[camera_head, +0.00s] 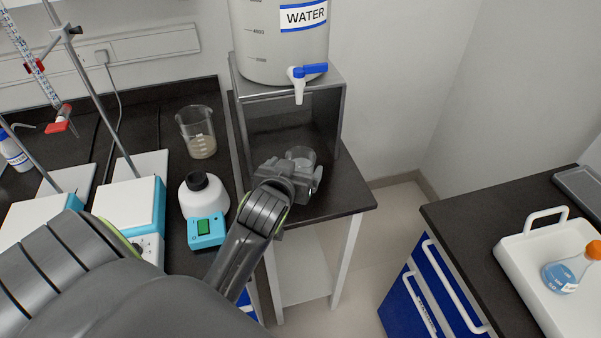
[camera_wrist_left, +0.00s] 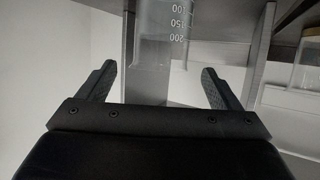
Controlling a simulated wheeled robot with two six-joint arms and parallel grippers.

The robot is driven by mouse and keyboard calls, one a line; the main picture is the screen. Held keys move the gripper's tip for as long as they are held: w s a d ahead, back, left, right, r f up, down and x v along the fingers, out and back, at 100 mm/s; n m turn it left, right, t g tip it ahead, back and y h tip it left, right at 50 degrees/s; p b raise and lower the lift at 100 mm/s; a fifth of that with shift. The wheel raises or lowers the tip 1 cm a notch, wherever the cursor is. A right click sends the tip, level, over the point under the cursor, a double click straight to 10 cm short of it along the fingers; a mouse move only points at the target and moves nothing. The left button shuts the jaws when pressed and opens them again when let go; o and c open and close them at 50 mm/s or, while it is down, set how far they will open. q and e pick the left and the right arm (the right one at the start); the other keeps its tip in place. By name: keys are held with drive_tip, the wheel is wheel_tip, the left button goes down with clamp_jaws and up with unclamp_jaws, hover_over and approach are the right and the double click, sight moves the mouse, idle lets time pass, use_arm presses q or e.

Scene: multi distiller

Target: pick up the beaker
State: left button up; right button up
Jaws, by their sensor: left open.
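A clear glass beaker (camera_head: 300,156) stands on the dark lower shelf under the water tank's tap in the head view. In the left wrist view the graduated beaker (camera_wrist_left: 163,35) appears upside down, ahead of and between the two fingers. My left gripper (camera_head: 287,172) is right in front of this beaker and hides its lower part. In the left wrist view my left gripper (camera_wrist_left: 158,74) is open, with a gap visible between each finger and the glass. A second beaker (camera_head: 199,136) with pale contents stands on the black bench to the left. My right gripper is not in view.
The water tank (camera_head: 280,45) sits on a metal stand (camera_head: 338,110) whose walls enclose the beaker's spot. Stirrers and clamp stands are farther left. A white tray (camera_head: 520,262) holds a blue-liquid flask at right.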

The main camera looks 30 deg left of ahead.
sight(304, 154)
use_arm(q)
drive_tip(key=shift+p+x, duration=0.3)
drive_tip(key=shift+x, duration=3.35)
drive_tip(key=shift+s+f, duration=0.1)
drive_tip(key=shift+f, duration=0.1)
drive_tip(key=c, duration=1.4)
drive_tip(key=shift+r+p, duration=0.3)
